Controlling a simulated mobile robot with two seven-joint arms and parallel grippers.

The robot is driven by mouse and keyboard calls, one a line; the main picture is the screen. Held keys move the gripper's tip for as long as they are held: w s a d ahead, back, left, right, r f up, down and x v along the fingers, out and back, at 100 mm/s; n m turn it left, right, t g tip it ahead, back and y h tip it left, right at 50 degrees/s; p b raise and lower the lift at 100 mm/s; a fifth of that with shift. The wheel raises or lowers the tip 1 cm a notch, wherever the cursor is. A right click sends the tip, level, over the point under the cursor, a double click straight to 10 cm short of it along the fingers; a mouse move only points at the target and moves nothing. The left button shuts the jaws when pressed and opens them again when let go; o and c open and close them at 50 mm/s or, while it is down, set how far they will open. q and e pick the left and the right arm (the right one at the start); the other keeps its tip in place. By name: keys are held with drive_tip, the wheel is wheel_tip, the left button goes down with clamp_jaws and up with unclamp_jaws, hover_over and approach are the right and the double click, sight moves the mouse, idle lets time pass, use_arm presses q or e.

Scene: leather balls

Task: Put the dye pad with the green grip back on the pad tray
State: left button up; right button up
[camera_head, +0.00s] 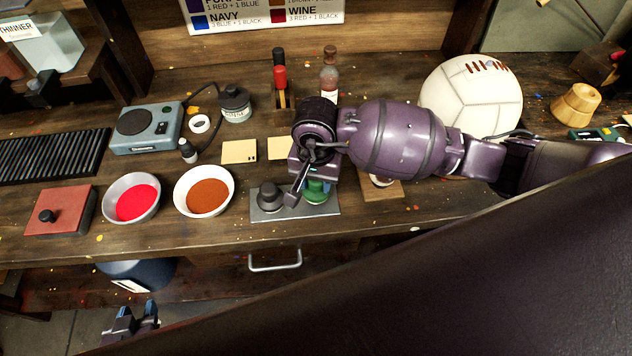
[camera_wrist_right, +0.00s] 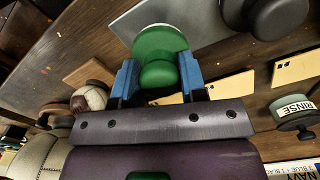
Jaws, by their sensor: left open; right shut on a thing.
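The dye pad with the green grip (camera_head: 315,191) is at the right part of the grey pad tray (camera_head: 290,213). My right gripper (camera_head: 308,186) is shut on its green grip, and the arm partly hides it in the head view. In the right wrist view the green pad (camera_wrist_right: 160,55) sits between the blue fingers of the right gripper (camera_wrist_right: 162,82), over the tray (camera_wrist_right: 205,20). I cannot tell whether the pad touches the tray. A dark pad (camera_head: 269,197) stands on the tray's left part. My left gripper (camera_head: 132,320) is open and empty, low at the bottom left.
Bowls of brown dye (camera_head: 207,194) and red dye (camera_head: 138,202) stand left of the tray. A wooden board (camera_head: 382,191) lies to its right with a small ball. A large white ball (camera_head: 470,100) and bottles (camera_head: 330,72) stand behind.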

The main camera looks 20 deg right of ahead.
drive_tip(key=shift+f, duration=0.95)
drive_tip(key=shift+f, duration=0.15)
drive_tip(key=o, duration=0.8)
drive_tip(key=shift+r, duration=0.2)
drive_tip(key=shift+w+r, duration=0.1)
drive_tip(key=shift+r, duration=0.25)
wheel_tip(320, 180, up, 11)
drive_tip(key=shift+r+b, duration=0.15)
drive_tip(key=shift+b, duration=0.45)
